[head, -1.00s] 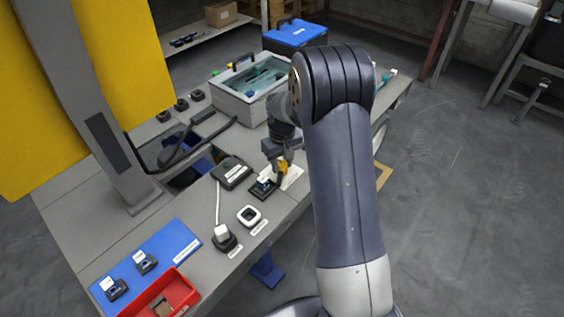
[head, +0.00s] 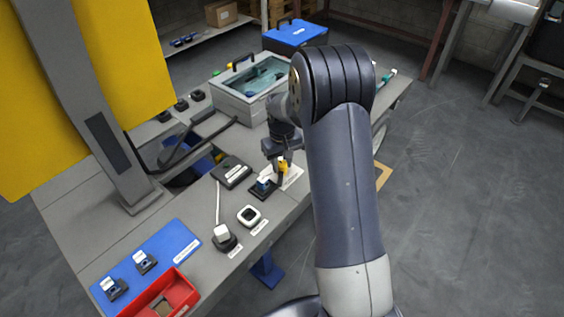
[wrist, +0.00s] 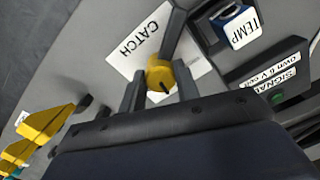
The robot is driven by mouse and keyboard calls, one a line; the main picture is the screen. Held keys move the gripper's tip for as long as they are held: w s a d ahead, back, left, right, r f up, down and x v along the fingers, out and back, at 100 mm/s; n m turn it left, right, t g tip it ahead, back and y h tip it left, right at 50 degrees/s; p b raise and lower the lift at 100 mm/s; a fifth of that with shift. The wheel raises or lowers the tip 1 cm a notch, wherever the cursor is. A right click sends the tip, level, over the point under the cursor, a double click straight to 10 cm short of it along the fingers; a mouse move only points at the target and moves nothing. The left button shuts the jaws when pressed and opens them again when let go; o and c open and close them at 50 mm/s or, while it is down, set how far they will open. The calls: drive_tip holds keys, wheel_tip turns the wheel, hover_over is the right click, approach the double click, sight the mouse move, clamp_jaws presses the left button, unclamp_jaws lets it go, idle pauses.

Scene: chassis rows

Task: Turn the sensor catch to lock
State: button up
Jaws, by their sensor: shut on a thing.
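The sensor catch is a yellow knob (wrist: 160,76) with a dark mark, beside a white label reading CATCH (wrist: 140,38) in the wrist view. My gripper (wrist: 157,88) is shut on the knob, with a finger on either side of it. In the head view my gripper (head: 280,165) points down at the bench and the yellow catch (head: 283,167) shows at its fingers. A blue and white sensor labelled TEMP (wrist: 238,24) sits in a dark holder next to the catch. The same sensor (head: 263,184) shows left of my gripper in the head view.
A dark box labelled SIGNAL (wrist: 275,90) is close to the right in the wrist view. Yellow parts (wrist: 40,125) lie at lower left there. In the head view, a red bin (head: 185,290) and blue mat (head: 165,240) are at the bench's near end.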

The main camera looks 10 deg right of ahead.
drive_tip(key=shift+m+p, duration=0.4)
drive_tip(key=shift+m, duration=2.5)
idle(5.1)
